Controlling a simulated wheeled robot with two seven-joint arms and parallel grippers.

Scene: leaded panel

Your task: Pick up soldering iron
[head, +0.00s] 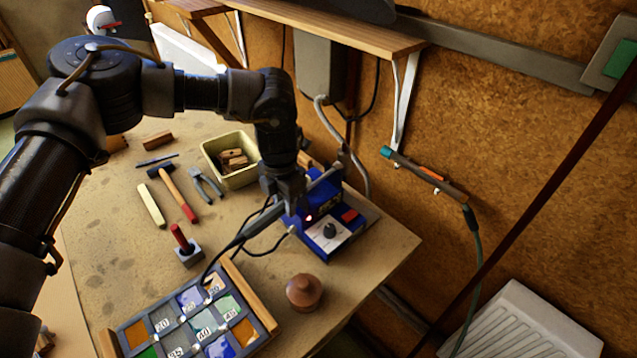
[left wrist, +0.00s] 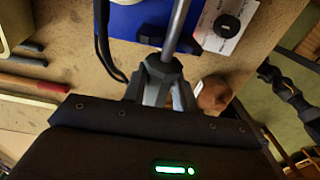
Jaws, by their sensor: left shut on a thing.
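My left gripper (head: 291,208) reaches down over the right part of the bench, beside a blue soldering station (head: 333,232). It is shut on a slim grey rod with a dark cable end, which looks like the soldering iron (head: 262,228). The rod slants from lower left to upper right through the jaws. In the left wrist view the left gripper (left wrist: 168,92) grips the grey shaft of the iron (left wrist: 179,28). Whether the iron's far end touches the station is hidden. My right gripper is not in view.
A leaded panel (head: 155,324) lies at the front, with a brown round pot (head: 304,292) beside it. A hammer (head: 178,195), pliers (head: 206,186) and a cream bin (head: 210,148) lie behind. A wall shelf overhangs.

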